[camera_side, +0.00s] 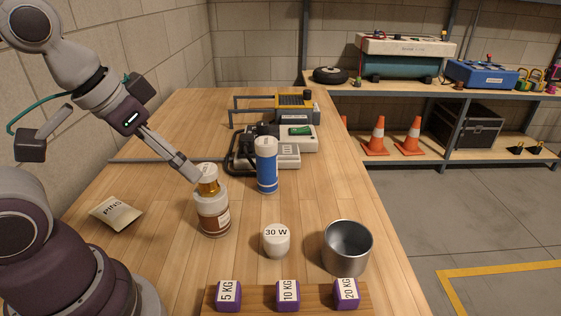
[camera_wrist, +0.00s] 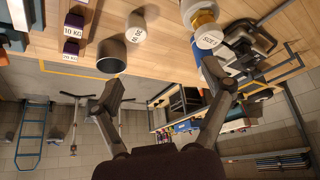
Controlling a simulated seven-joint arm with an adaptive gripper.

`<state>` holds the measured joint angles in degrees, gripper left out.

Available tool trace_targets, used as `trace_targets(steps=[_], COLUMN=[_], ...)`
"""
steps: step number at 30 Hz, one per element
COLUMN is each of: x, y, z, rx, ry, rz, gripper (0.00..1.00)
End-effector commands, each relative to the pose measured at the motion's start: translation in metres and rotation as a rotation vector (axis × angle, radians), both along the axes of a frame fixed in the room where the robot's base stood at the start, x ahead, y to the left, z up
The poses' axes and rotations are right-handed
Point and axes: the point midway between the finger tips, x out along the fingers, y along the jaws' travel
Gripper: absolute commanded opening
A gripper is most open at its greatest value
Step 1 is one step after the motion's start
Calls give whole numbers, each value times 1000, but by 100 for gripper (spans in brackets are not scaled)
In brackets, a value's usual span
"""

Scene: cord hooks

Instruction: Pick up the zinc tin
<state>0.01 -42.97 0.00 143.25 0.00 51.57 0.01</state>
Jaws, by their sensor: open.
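The zinc tin (camera_side: 335,255) is an open-topped grey metal cup. It stands upright at the front right of the wooden table, just behind the weight board. In the wrist view the tin (camera_wrist: 112,55) shows at the upper left, beyond my left fingertip. My gripper (camera_side: 194,176) is well to the left of the tin in the side view, close by a brown-and-white jar (camera_side: 213,212); I cannot tell whether it touches the jar. In the wrist view my gripper (camera_wrist: 162,77) has its two fingers spread wide with nothing between them.
A white 30 W pot (camera_side: 276,243) stands left of the tin. Purple weights (camera_side: 288,294) sit on a board (camera_side: 259,301) in front. A blue cylinder (camera_side: 266,170) and bench devices (camera_side: 290,138) stand behind. A pouch (camera_side: 116,214) lies left. The table's right edge is near the tin.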

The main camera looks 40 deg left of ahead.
Motion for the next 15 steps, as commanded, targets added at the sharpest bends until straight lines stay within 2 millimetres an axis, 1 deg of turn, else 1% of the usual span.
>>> trace_targets(steps=[1,3,12,14,15], x=[0,0,0,3,8], y=[0,0,0,0,-2], z=[0,0,0,1,2], rx=[0,0,0,-10,-27], ry=[0,0,0,5,15], rz=[0,0,1,24,67], gripper=[90,99,100,100,100])
